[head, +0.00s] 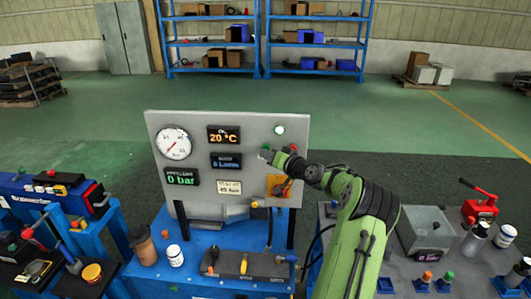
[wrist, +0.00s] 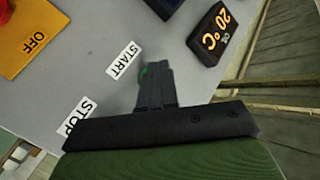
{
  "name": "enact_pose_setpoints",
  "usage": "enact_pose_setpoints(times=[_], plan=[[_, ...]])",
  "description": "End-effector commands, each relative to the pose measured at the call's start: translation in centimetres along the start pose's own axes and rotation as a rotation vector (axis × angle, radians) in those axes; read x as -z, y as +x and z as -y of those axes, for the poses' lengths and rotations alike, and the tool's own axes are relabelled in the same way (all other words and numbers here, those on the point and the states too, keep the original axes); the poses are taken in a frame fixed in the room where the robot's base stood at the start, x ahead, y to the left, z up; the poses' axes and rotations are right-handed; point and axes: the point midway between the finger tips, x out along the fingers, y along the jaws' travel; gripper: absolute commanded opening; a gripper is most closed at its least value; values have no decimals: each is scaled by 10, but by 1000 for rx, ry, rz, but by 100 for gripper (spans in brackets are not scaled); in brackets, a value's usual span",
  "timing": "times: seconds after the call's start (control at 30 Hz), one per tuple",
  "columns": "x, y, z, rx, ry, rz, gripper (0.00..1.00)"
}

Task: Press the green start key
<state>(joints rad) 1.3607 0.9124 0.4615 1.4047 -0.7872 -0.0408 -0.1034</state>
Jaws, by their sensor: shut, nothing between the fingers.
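The grey control panel (head: 245,135) stands upright on a blue bench. In the wrist view a bit of the green start key (wrist: 143,72) shows beside the white START label (wrist: 122,60). The rest of the key is hidden behind my fingertips. My gripper (wrist: 156,70) is shut and empty, its tips in front of the key. I cannot tell whether they touch it. In the head view my gripper (head: 264,154) is at the panel's right half, and I cannot clearly make out the key there.
A STOP label (wrist: 77,120) is near my gripper, its button hidden. A yellow OFF plate (wrist: 30,40) is at the upper left of the wrist view. The panel carries a round gauge (head: 174,143), a 20 °C display (head: 223,135) and a 0 bar display (head: 181,180).

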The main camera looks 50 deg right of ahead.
Motion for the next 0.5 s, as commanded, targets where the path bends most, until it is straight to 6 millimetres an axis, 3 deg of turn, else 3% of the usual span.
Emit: enact_pose_setpoints(times=[0.5], plan=[[-9, -9, 5, -1, -1, 1, 0]])
